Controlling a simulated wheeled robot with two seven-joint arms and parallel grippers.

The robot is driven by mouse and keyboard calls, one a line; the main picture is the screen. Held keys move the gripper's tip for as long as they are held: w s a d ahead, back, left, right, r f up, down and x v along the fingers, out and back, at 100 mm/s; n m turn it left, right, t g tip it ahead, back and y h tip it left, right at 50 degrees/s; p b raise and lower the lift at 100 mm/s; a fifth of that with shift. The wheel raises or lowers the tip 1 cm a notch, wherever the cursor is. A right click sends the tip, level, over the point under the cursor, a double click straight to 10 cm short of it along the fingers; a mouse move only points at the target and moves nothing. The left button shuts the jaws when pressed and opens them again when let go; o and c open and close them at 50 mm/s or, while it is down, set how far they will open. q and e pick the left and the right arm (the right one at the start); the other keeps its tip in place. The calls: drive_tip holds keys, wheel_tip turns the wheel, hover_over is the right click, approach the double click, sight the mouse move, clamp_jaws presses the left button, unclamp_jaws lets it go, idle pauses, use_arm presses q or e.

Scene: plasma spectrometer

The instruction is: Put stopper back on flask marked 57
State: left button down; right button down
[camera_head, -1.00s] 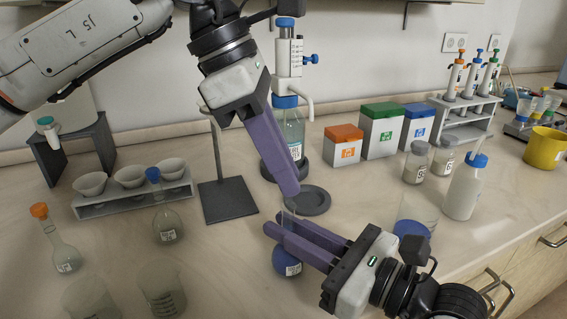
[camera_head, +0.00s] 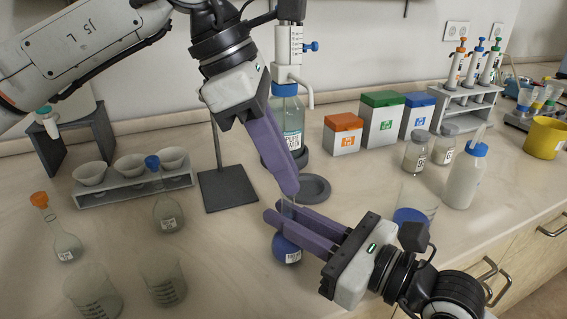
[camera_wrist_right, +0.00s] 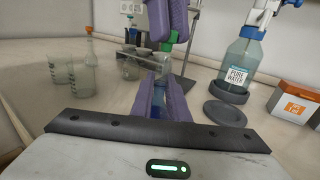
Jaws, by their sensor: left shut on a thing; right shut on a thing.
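The flask (camera_head: 287,249) holding blue liquid is in the head view, with a pale label on its round body whose number I cannot read. My right gripper (camera_head: 272,210) is shut on this flask at its neck. My left gripper (camera_head: 288,190) is directly above the flask's mouth, pointing down. In the right wrist view, the left fingers (camera_wrist_right: 175,22) come down just above the right fingers (camera_wrist_right: 162,102).
An orange-stoppered flask (camera_head: 66,246), a blue-stoppered flask (camera_head: 168,214) and two beakers (camera_head: 161,282) stand at left. A beaker with blue liquid (camera_head: 412,214) and a wash bottle (camera_head: 466,178) stand at right. A grey round plate (camera_head: 313,188) lies behind the grippers.

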use_arm(q)
drive_tip(key=shift+s+f, duration=0.1)
drive_tip(key=shift+f, duration=0.75)
idle(0.6)
drive_tip(key=shift+r, duration=0.25)
drive_tip(key=shift+f, duration=0.55)
idle(2.0)
drive_tip(key=shift+r, duration=0.4)
drive_tip(key=shift+r, duration=0.55)
idle(0.8)
